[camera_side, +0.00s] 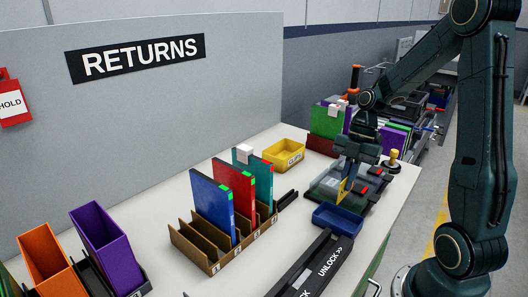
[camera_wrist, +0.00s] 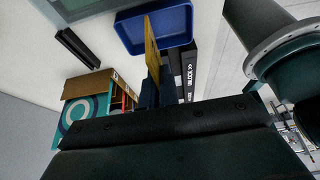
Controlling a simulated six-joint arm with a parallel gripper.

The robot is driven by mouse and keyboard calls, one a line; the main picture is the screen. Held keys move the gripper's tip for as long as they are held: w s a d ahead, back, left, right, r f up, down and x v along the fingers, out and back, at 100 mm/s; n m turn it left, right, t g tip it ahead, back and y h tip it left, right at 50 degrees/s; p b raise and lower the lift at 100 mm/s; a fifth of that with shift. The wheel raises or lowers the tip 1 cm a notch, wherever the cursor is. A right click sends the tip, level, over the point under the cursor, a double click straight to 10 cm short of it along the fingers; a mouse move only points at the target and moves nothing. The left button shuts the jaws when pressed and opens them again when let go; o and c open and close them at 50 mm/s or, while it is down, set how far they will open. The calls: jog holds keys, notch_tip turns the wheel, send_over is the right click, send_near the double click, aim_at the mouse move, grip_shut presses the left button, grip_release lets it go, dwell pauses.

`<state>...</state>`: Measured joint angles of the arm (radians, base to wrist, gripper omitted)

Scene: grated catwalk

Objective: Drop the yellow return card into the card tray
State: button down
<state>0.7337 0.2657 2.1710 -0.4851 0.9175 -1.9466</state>
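The yellow return card (camera_side: 342,192) hangs upright below my gripper (camera_side: 347,181), which is shut on it. In the wrist view the card (camera_wrist: 151,42) shows as a thin yellow strip beyond the fingers (camera_wrist: 156,88). A small blue tray (camera_side: 338,219) sits on the table just below and in front of the card; in the wrist view the tray (camera_wrist: 130,33) lies behind the card. A yellow bin (camera_side: 284,154) with a label stands further back left. Its label is too small to read, and I cannot tell which one is the card tray.
A brown slotted rack (camera_side: 222,258) holds blue, red and teal binders. A black bar marked UNLOCK (camera_side: 318,268) lies in front of the blue tray. A dark device (camera_side: 345,186) is behind the card. Orange and purple holders stand front left. White table between is clear.

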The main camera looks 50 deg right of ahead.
jog(key=shift+f, duration=1.45)
jog(key=c, duration=1.6)
grip_release()
jog(key=shift+r, duration=0.1)
jog(key=v, duration=1.3)
jog(key=shift+d+r, duration=0.2)
jog(key=shift+r, duration=0.05)
jog(key=shift+a, duration=0.1)
